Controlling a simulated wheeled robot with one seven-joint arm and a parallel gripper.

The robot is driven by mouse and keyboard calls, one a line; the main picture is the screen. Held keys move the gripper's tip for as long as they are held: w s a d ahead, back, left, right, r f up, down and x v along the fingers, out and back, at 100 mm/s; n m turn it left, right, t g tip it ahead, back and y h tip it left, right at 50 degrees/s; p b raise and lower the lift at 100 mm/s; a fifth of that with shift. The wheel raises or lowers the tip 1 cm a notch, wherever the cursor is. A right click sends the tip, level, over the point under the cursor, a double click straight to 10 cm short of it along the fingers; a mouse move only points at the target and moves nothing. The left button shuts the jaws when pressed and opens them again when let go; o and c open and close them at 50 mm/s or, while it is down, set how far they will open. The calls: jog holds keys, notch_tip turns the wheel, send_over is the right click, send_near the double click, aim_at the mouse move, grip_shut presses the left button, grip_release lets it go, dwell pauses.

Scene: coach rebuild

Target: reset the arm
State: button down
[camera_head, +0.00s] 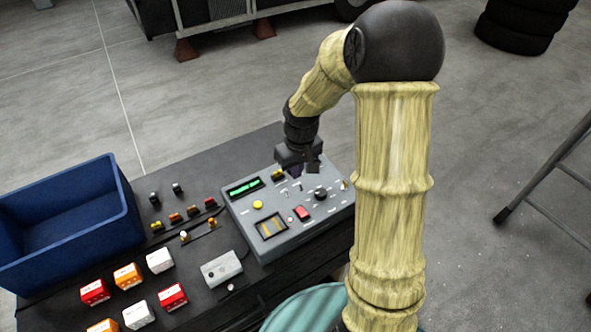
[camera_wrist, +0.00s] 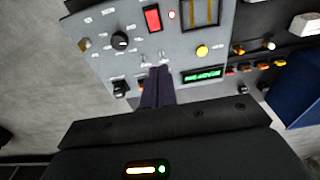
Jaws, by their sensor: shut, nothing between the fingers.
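My arm reaches from the right over a dark table, and my gripper (camera_head: 298,168) is above the back part of a grey control panel (camera_head: 262,231). In the wrist view the dark fingers of my gripper (camera_wrist: 156,84) are together, with nothing between them. Their tips are over the panel (camera_wrist: 100,24) close to small toggle switches. I cannot tell whether they touch the panel. The panel carries a lit green display (camera_head: 245,187), a red rocker switch (camera_head: 302,213), a black knob (camera_head: 320,193) and a yellow button (camera_head: 258,204).
A blue bin (camera_head: 68,228) stands at the table's left. Several red, orange and white boxes (camera_head: 160,260) and a small grey box (camera_head: 221,268) lie in front of it. Small buttons and levers (camera_head: 176,217) sit left of the panel. A stool (camera_head: 550,170) and tyres (camera_head: 517,27) are on the right.

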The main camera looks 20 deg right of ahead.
jog(key=shift+d, duration=0.1)
jog(key=shift+s, duration=0.1)
jog(key=s+a+r+m+t, duration=0.1)
jog(key=s+r+m, duration=0.2)
jog(key=s, duration=1.1)
jog(key=shift+s+r, duration=0.3)
jog(key=shift+r, duration=0.55)
